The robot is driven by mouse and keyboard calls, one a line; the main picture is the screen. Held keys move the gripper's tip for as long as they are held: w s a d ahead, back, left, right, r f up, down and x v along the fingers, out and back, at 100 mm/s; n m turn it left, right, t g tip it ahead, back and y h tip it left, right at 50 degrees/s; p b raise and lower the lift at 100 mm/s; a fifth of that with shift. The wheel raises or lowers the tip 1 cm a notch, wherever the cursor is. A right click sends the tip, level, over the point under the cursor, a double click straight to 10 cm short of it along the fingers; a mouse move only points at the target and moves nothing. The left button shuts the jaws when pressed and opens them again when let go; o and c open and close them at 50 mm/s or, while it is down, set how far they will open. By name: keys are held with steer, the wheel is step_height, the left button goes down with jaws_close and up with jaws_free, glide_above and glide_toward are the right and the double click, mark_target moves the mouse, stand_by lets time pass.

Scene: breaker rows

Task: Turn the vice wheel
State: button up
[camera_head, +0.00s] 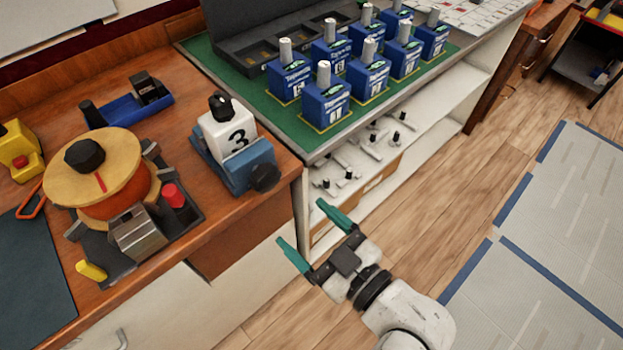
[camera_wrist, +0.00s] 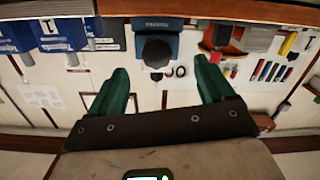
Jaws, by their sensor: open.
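A blue vice (camera_head: 238,168) stands at the front edge of the wooden bench and holds a white block marked 3 (camera_head: 228,127). Its black round wheel (camera_head: 265,178) faces outward over the bench edge. My gripper (camera_head: 302,222) is open and empty, out in front of the bench and apart from the wheel. In the wrist view the wheel (camera_wrist: 156,51) appears beyond and between my two green fingers, just below the blue vice body (camera_wrist: 172,24). The fingers touch nothing that I can see.
A yellow-topped machine with a black knob (camera_head: 100,180) stands left of the vice. Several blue breaker blocks (camera_head: 325,100) sit on a green-topped bench at the back right, above a white shelf (camera_head: 440,95). The wooden floor (camera_head: 480,170) is clear to the right.

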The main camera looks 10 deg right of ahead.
mark_target(271, 184)
steer(key=shift+t, duration=0.4)
steer(key=p+x, duration=0.1)
steer(key=x, duration=0.2)
steer(key=r+p+x, duration=0.1)
steer(key=x, duration=0.2)
steer(key=p+x, duration=0.1)
steer(key=x, duration=0.2)
steer(key=shift+w+d+r, duration=0.15)
steer(key=shift+w+r, duration=0.05)
steer(key=shift+r, duration=0.05)
steer(key=shift+w+a+f+p, duration=0.1)
steer(key=shift+w+a+p, duration=0.2)
steer(key=shift+w+a, duration=0.2)
steer(key=c, duration=1)
